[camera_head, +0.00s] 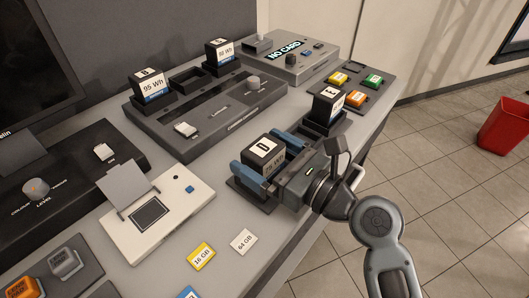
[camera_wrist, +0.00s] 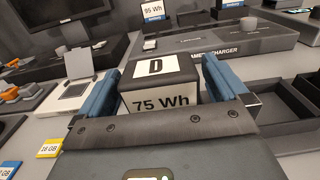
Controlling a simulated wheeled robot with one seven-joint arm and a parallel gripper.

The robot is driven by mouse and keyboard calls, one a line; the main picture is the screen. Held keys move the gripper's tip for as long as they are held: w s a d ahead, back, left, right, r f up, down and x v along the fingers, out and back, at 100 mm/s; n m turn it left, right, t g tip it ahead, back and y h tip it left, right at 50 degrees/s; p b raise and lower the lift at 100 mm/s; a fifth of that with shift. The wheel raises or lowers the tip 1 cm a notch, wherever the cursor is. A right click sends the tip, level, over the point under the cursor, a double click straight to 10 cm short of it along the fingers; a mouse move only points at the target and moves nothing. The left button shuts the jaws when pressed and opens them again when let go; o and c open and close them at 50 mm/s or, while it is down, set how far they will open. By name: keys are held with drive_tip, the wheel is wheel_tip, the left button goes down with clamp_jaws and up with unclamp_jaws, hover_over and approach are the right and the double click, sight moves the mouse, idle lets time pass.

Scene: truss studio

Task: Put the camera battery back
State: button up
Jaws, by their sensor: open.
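A dark battery (camera_head: 264,153) with a white top marked D stands upright in a low dark tray (camera_head: 241,195) on the bench. In the wrist view the battery (camera_wrist: 158,88) reads 75 Wh. My gripper (camera_head: 267,162) is open, with one blue finger on each side of the battery; whether they touch it I cannot tell. The camera charger (camera_head: 205,124) stands behind, with a 95 Wh battery (camera_head: 152,86) at its left and another battery (camera_head: 219,50) at its right. Between them is an empty bay (camera_head: 187,80).
Another battery (camera_head: 327,104) stands in a dark holder right of my gripper. A white card reader (camera_head: 157,214) with a raised lid and loose cards (camera_head: 243,241) lie left and in front. A NO CARD box (camera_head: 290,58) and coloured-block tray (camera_head: 358,88) are at the back.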

drive_tip(key=shift+r, duration=0.1)
drive_tip(key=shift+r, duration=0.2)
drive_tip(key=v, duration=1.2)
drive_tip(key=s+d+f+n+t+h, duration=0.2)
drive_tip(key=s+d+f+n+h, duration=0.85)
drive_tip(key=s, duration=0.45)
drive_tip(key=s+d+r+n+t+h, duration=0.1)
drive_tip(key=s+r+n+h, duration=0.1)
drive_tip(key=s+n, duration=0.5)
drive_tip(key=s+d+r+n+h, duration=0.1)
drive_tip(key=s+r+n, duration=0.3)
drive_tip(key=s+n, duration=0.4)
drive_tip(key=shift+d+t+h+b, duration=0.35)
drive_tip(key=shift+d+t, duration=0.05)
drive_tip(key=shift+d, duration=0.05)
drive_tip(key=shift+f, duration=0.1)
